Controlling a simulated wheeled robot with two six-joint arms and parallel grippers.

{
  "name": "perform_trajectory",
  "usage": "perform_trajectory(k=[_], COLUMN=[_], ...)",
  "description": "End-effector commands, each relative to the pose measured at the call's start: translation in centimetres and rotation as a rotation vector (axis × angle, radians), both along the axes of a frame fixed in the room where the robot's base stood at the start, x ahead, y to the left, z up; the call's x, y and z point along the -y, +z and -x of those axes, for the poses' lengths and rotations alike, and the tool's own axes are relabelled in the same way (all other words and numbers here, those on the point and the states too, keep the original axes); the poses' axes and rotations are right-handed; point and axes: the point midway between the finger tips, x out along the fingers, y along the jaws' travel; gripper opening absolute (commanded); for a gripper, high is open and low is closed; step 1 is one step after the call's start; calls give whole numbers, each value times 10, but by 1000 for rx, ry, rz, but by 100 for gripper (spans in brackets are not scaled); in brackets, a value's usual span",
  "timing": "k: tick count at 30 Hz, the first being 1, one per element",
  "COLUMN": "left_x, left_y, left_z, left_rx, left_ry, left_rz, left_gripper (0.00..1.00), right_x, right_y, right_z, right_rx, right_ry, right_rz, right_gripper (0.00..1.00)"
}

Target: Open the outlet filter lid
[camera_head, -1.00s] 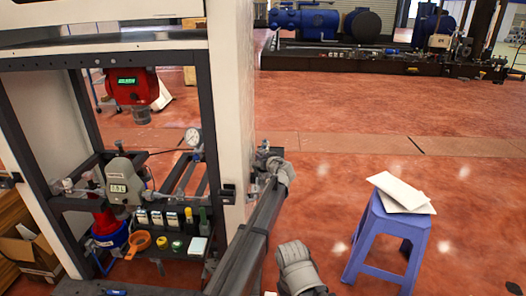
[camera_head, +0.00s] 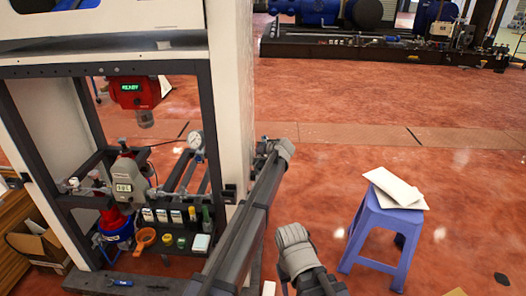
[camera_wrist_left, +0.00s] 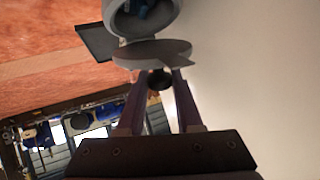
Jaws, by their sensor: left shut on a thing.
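The outlet filter shows in the left wrist view as a grey round housing (camera_wrist_left: 143,22) with an open mouth and something dark blue inside. Its flat grey lid (camera_wrist_left: 152,53) stands swung away from the mouth, just below it. My left gripper (camera_wrist_left: 163,78) is shut on the lid's dark knob (camera_wrist_left: 158,82). In the head view my left arm (camera_head: 250,215) reaches to the outer side of the white cabinet post (camera_head: 232,90); the fingers and filter are too small and covered to make out there.
The cabinet holds a red device (camera_head: 133,92) reading READY, a grey meter (camera_head: 125,180), a pressure gauge (camera_head: 195,140) and a rack of small bottles. A blue stool (camera_head: 380,230) with white sheets stands on the right.

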Motion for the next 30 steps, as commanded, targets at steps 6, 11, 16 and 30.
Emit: perform_trajectory(k=[6,11,16,30], left_x=[0,0,0,12], left_y=[0,0,0,22], left_z=[-1,0,0,26], left_rx=[1,1,1,1], left_ry=[0,0,0,-2], left_rz=[0,0,0,-1], left_gripper=[43,61,63,63], right_x=[0,0,0,0], right_y=[0,0,0,22], right_z=[0,0,0,0], right_rx=[0,0,0,0], right_ry=[0,0,0,0], right_rz=[0,0,0,0], right_gripper=[50,50,50,50])
